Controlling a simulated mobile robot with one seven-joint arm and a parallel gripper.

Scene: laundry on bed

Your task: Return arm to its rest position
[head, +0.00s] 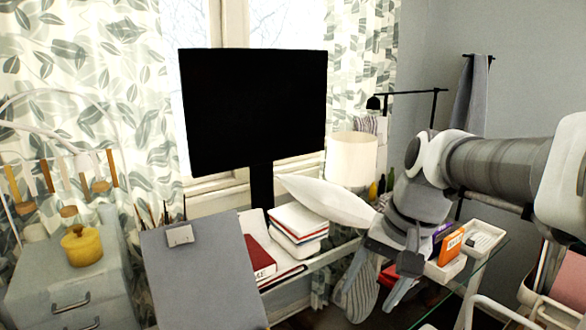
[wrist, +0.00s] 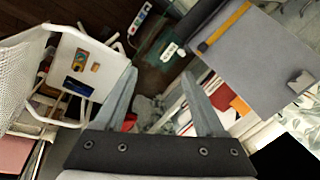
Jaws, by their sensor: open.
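My gripper (head: 370,290) hangs at the lower right of the head view, at the end of my arm, which reaches in from the right edge. Its two fingers point downward and are spread apart. The wrist view shows the same gripper (wrist: 158,74) with a clear gap between the fingers. Nothing is held between them. The gripper appears in front of the glass-topped table (head: 486,262) in the head view; its exact distance from the table cannot be told.
A black monitor (head: 255,112) stands at the back. A grey board (head: 203,275), stacked books (head: 298,222) and a white lamp (head: 351,158) are left of my gripper. An orange box (head: 451,247) and a white tray (head: 484,238) lie close to its right. A white chair (wrist: 75,75) shows in the wrist view.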

